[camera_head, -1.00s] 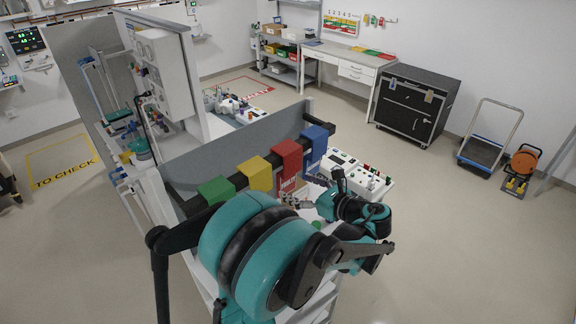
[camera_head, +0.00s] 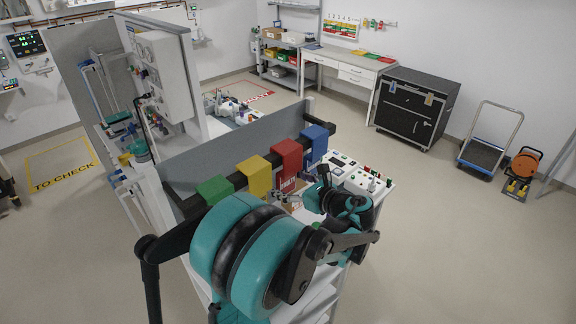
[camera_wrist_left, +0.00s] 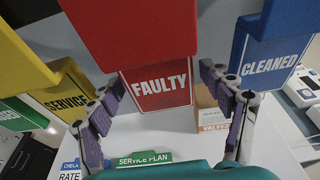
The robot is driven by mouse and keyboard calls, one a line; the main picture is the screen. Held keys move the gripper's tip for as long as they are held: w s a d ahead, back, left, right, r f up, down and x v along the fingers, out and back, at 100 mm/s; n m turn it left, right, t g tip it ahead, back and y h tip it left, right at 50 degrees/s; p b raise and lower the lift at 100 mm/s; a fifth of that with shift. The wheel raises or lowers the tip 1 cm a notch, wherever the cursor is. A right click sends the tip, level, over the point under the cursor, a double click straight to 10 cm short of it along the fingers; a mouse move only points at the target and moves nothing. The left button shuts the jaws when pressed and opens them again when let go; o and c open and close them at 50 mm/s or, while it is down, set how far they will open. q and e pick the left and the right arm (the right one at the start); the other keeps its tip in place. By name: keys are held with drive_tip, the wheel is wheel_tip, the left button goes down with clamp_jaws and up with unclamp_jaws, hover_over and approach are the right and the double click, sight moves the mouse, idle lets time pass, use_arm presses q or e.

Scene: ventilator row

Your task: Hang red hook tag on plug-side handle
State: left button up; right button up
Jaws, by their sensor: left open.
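The red hook tag (camera_head: 287,156) hangs over a dark rail (camera_head: 238,181) on top of a grey panel, between a yellow and a blue tag. In the left wrist view its FAULTY label (camera_wrist_left: 160,84) faces me. My left gripper (camera_head: 285,197) is in front of and just below the red tag. In the left wrist view the gripper (camera_wrist_left: 161,78) is open, one finger towards each side of the label. I cannot tell whether the fingers touch the tag. I cannot make out which part is the plug-side handle. My right gripper is not in view.
Green (camera_head: 215,190), yellow (camera_head: 258,175) and blue (camera_head: 316,143) tags hang on the same rail. A small box (camera_wrist_left: 208,112) stands behind the right finger. A black cabinet (camera_head: 417,105), a trolley (camera_head: 487,143) and an orange reel (camera_head: 526,162) stand at the right. Floor there is clear.

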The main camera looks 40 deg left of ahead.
use_arm(q)
drive_tip(key=c, duration=1.1)
drive_tip(key=shift+c, duration=0.2)
drive_tip(key=shift+r, duration=0.1)
drive_tip(key=shift+r+p, duration=0.8)
drive_tip(key=shift+r, duration=0.2)
drive_tip(key=d, duration=0.9)
drive_tip(key=shift+s+b, duration=0.4)
